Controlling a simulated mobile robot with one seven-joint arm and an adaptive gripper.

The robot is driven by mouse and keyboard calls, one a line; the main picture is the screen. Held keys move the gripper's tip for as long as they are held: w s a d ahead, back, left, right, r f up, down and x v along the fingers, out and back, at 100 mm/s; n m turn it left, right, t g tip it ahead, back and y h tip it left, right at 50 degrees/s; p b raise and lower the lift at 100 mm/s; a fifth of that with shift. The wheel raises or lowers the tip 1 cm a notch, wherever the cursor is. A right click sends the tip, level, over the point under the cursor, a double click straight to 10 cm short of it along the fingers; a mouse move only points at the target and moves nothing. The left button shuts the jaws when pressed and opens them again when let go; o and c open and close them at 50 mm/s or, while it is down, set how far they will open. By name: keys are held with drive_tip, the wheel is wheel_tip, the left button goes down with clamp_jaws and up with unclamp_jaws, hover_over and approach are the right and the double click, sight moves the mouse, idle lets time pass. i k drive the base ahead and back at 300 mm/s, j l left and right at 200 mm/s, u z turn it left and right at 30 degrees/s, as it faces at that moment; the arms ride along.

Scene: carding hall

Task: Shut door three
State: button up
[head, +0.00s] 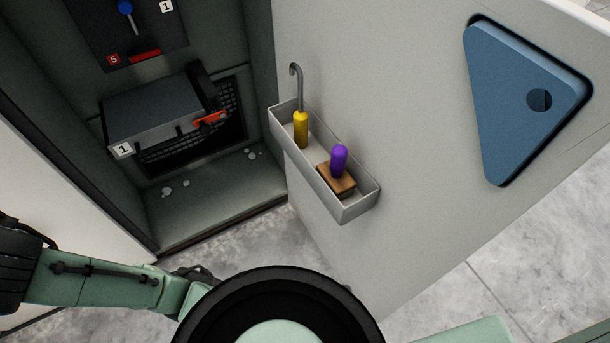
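A pale grey door (400,130) stands open on the right of a dark cabinet. Its inner face is toward me, and no number shows on it, so I cannot tell whether it is door three. A grey tray (350,210) is fixed to that face. It holds a hooked tool with a yellow handle (301,130) and a brown block with a purple handle (339,160). A blue triangular plate (525,95) with a round hole is on the door's upper right. My arm crosses the lower left; I cannot make out my gripper.
The open cabinet (215,205) holds a dark box (155,108) labelled 1 with an orange-red latch (210,122), a blue-knobbed lever (125,8) and small white tufts on its floor. Bare concrete floor (525,235) lies below and right of the door.

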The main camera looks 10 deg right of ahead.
sight(454, 119)
drive_tip(key=l+u, duration=0.25)
drive_tip(key=k+l+u, duration=0.15)
drive_tip(key=l+u, duration=0.15)
drive_tip(key=k+l+u, duration=0.1)
drive_tip(key=l+u, duration=0.15)
drive_tip(key=l, duration=0.2)
drive_tip(key=k+l+u, duration=0.1)
drive_tip(key=l, duration=0.25)
drive_tip(key=k+l, duration=0.25)
drive_tip(key=k+l+u, duration=0.15)
drive_tip(key=l, duration=0.3)
drive_tip(key=k+l, duration=0.15)
drive_tip(key=l, duration=0.15)
drive_tip(key=k+l, duration=0.2)
drive_tip(key=k+l+z, duration=0.1)
drive_tip(key=l, duration=0.35)
drive_tip(key=k+l+z, duration=0.15)
drive_tip(key=l, duration=0.3)
drive_tip(key=k+l+z, duration=0.1)
drive_tip(key=l, duration=0.35)
drive_tip(key=k, duration=0.05)
